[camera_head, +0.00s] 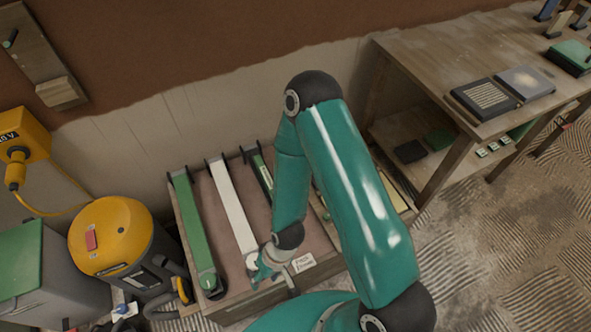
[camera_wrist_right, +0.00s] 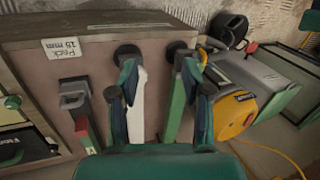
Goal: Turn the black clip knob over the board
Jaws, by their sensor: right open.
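In the right wrist view a round black knob (camera_wrist_right: 127,52) sits at the end of the white board (camera_wrist_right: 137,105), and another black knob (camera_wrist_right: 177,47) at the end of the green board (camera_wrist_right: 177,110). I cannot tell which knob is the task's. My right gripper (camera_head: 260,272) is open near the white board's near end; its fingers (camera_wrist_right: 162,72) partly cover both knobs. My left gripper is not in view.
A yellow-topped vacuum (camera_head: 110,235) and grey case (camera_head: 50,280) stand left of the box. A wooden table (camera_head: 440,60) stands at the right. A paper label (camera_head: 302,263) is on the box. A small wall board (camera_head: 35,50) hangs at upper left.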

